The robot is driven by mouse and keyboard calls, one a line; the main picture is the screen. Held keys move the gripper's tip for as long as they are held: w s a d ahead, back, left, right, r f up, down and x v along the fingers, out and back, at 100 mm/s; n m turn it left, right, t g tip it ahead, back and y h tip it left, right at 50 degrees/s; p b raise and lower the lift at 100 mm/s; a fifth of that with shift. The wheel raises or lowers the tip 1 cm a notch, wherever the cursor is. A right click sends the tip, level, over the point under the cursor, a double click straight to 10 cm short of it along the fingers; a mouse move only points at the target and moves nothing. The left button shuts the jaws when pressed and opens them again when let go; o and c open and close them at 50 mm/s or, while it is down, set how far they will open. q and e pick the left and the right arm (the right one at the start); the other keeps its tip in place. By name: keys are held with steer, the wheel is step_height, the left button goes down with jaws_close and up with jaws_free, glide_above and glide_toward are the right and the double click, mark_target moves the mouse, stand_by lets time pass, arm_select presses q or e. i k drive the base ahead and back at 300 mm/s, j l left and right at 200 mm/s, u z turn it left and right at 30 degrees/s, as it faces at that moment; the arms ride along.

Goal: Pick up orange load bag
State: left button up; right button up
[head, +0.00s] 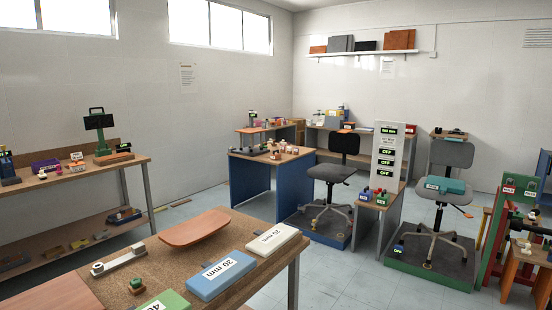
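I cannot surely pick out an orange load bag in the head view. A teal bag-like block (445,185) with a white label lies on the seat of the grey chair at the right. A curved orange-brown panel (195,228) lies on the near workbench. A small flat orange piece (251,130) shows above the blue-sided desk, too far off to name. Neither of my grippers is in view.
The near workbench (120,272) also bears a blue 30 mm block (221,274) and a white 20 mm block (273,240). A dark chair (333,172) and the grey chair (451,153) stand on low platforms. Pale floor (322,266) lies open between bench and chairs.

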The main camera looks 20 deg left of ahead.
mark_target(275, 156)
steer(key=i+u, duration=0.15)
steer(key=i, duration=0.15)
steer(key=i+l+z, duration=0.1)
steer(key=i+z, duration=0.3)
steer(key=i, duration=0.55)
steer(key=i+j+z, duration=0.2)
steer(key=i+z, duration=0.2)
steer(key=i, duration=0.6)
steer(key=i+u, duration=0.15)
steer(key=i, duration=0.5)
steer(key=i+l+u, duration=0.1)
steer(key=i, duration=0.5)
steer(key=i+l+u, duration=0.15)
steer(key=i, duration=0.5)
steer(key=i+j+u, duration=0.2)
steer(key=i+u, duration=0.25)
steer(key=i+j+u, duration=0.1)
steer(key=i+u, duration=0.15)
steer(key=u, duration=0.2)
steer(key=i+u, duration=0.35)
steer(key=u, duration=0.15)
steer(key=i+l+u, duration=0.2)
steer(key=u, duration=0.25)
steer(key=i+u, duration=0.3)
steer(key=i, duration=1.55)
steer(key=i+z, duration=0.6)
steer(key=z, duration=0.2)
steer(key=i+j+z, duration=0.1)
steer(key=i+z, duration=0.15)
steer(key=z, duration=0.15)
